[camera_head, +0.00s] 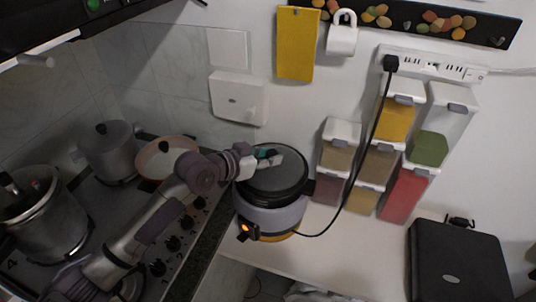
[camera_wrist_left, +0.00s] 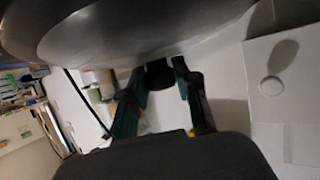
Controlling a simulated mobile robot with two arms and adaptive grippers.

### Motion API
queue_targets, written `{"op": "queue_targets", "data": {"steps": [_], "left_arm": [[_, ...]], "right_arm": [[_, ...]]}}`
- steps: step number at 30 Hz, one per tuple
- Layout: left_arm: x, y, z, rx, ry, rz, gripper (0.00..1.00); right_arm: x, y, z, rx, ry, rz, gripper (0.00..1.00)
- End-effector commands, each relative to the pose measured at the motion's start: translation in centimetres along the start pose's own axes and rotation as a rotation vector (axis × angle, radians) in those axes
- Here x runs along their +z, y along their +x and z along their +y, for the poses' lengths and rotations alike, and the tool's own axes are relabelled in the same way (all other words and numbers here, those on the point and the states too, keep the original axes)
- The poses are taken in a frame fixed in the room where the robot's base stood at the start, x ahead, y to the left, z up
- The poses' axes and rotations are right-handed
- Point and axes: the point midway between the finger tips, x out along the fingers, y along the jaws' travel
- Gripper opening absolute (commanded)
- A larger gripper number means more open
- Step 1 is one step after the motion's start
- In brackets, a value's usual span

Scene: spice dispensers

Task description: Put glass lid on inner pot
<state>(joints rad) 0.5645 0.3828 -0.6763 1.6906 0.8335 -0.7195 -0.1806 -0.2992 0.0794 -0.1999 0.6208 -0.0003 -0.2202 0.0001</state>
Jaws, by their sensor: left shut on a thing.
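The round dark lid (camera_head: 285,185) is over the top of the grey cooker pot (camera_head: 268,218) on the white counter. I cannot tell whether it rests on the rim or hangs just above it. My left gripper (camera_head: 268,160) is at the back of the lid's top. In the left wrist view, its fingers (camera_wrist_left: 163,78) are shut on a black knob (camera_wrist_left: 160,74), below a large curved grey surface (camera_wrist_left: 130,35). The inside of the pot is hidden. My right gripper is out of view.
The stove with pots (camera_head: 45,225) and a pan (camera_head: 167,157) is at the left. Spice dispensers (camera_head: 380,165) hang on the wall at the right. A black cord (camera_head: 368,150) runs from the power strip towards the cooker. A black appliance (camera_head: 455,265) stands at the right.

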Motion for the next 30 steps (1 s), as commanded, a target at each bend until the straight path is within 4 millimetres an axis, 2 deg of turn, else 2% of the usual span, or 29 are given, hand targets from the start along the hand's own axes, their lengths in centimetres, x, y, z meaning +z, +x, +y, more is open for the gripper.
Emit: {"op": "queue_targets", "data": {"steps": [26, 27, 30], "left_arm": [[0.91, 0.4, -0.05, -0.001, 0.001, 0.003, 0.0], [0.79, 0.36, -0.05, -0.001, 0.001, 0.003, 0.38], [0.81, 0.36, -0.04, -0.001, 0.001, 0.003, 0.54]], "right_arm": [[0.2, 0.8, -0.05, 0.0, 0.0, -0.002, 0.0], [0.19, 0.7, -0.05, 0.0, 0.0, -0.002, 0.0], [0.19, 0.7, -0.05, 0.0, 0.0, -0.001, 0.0]]}}
